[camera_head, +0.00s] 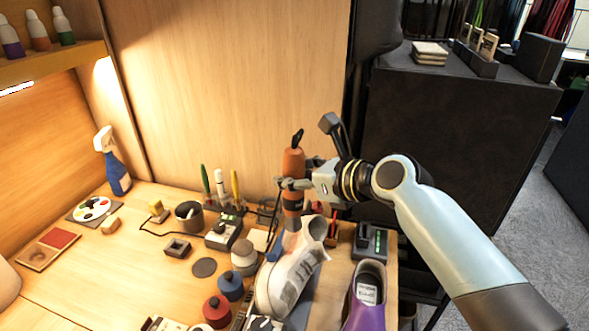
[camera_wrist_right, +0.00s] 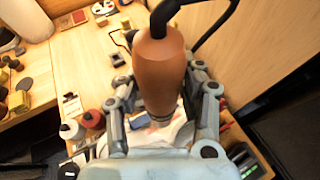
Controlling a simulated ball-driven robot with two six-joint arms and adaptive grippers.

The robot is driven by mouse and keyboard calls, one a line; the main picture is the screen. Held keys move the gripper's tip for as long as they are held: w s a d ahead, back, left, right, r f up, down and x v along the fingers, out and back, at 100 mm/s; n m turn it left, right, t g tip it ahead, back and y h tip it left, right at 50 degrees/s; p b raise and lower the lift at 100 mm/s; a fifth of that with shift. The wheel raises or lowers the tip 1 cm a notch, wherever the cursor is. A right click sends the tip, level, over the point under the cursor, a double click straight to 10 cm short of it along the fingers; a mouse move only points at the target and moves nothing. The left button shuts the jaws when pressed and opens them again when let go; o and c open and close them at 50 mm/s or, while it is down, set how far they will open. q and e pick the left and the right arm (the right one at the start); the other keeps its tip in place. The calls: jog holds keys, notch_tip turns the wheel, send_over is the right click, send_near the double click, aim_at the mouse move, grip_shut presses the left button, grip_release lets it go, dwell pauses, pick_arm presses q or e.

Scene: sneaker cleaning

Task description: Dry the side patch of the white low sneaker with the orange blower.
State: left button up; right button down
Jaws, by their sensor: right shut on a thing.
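The orange blower (camera_head: 292,164) is upright in my right gripper (camera_head: 293,184), its nozzle end pointing down and its dark cord end up. The gripper is shut around its body. In the right wrist view the blower (camera_wrist_right: 159,75) sits between the two fingers of the gripper (camera_wrist_right: 160,108). The white low sneaker (camera_head: 287,279) stands on the bench under the blower, with grey patches on its side. The blower's lower end is just above or beside the sneaker's collar; contact cannot be told. In the wrist view the sneaker is mostly hidden behind the blower. My left gripper is not in view.
A purple shoe (camera_head: 366,300) stands right of the white sneaker. A red bottle (camera_head: 217,308) and a blue bottle (camera_head: 230,285) stand to its left. A dark device (camera_head: 371,243) is behind. A spray bottle (camera_head: 112,160) stands at the far left. Bench room is clear at front left.

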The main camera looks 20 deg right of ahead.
jog(key=shift+s+a+r, duration=0.1)
jog(key=shift+s, duration=0.05)
jog(key=shift+s+a+p, duration=0.2)
jog(key=shift+s+p, duration=0.1)
jog(key=shift+p, duration=0.15)
jog(key=shift+s+a, duration=0.15)
jog(key=shift+s, duration=0.1)
jog(key=shift+w+d, duration=0.25)
jog(key=shift+w, duration=0.15)
jog(key=shift+w+d, duration=0.2)
jog(key=shift+w, duration=0.1)
jog(key=shift+w+d, duration=0.2)
jog(key=shift+w, duration=0.1)
jog(key=shift+w+d, duration=0.15)
jog(key=shift+w, duration=0.1)
jog(key=shift+w+d, duration=0.3)
jog(key=shift+w, duration=0.15)
jog(key=shift+p, duration=0.35)
